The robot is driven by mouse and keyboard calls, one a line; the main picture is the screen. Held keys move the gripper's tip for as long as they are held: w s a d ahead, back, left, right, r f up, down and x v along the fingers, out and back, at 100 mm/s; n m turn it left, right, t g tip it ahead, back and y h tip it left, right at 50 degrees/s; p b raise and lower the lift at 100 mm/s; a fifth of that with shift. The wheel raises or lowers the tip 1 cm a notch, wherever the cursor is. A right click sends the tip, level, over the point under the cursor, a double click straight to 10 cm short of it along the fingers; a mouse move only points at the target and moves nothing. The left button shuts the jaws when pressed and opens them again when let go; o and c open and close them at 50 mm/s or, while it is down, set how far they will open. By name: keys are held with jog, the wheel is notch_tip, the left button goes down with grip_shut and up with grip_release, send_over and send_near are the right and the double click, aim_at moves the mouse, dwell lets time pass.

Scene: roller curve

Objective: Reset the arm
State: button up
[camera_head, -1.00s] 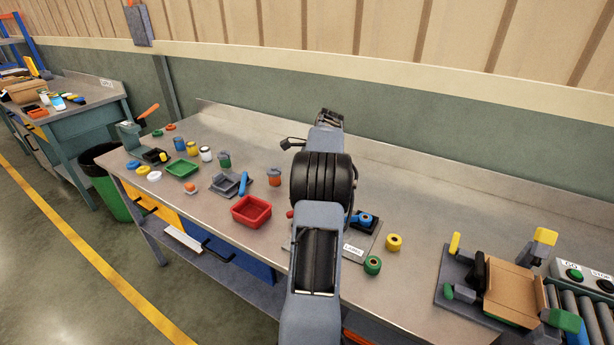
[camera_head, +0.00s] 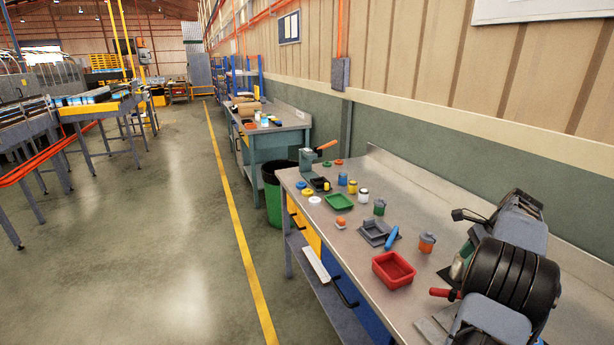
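My arm (camera_head: 510,275) shows at the lower right, folded over the right part of the workbench (camera_head: 425,188). Its grey links and black ribbed joint hide part of the bench top. The end of the arm and the gripper fingers cannot be made out, so my gripper does not show. No object is seen held.
On the bench stand a red tray (camera_head: 393,270), a green tray (camera_head: 339,201), a grey tray (camera_head: 376,233), an orange-lidded jar (camera_head: 427,242) and several small jars. A green bin (camera_head: 276,192) stands at the bench's far end. The floor (camera_head: 160,240) at left is clear.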

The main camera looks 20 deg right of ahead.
notch_tip(320, 180, down, 4)
jog(key=s+a+n+h, duration=0.1)
jog(key=a+n, duration=0.1)
jog(key=n, duration=0.3)
jog(key=s+a+r+n+h, duration=0.1)
jog(key=a+n, duration=0.5)
jog(key=a, duration=0.7)
jog(key=s+a+r+n+t+h, duration=0.1)
jog(key=a+n, duration=0.5)
jog(key=a, duration=0.7)
jog(key=s+a+r+n+t, duration=0.1)
jog(key=a+n, duration=0.6)
jog(key=a, duration=0.7)
notch_tip(320, 180, up, 3)
jog(key=shift+s+f+h, duration=0.1)
jog(key=shift+s+h, duration=0.3)
jog(key=shift+s, duration=0.5)
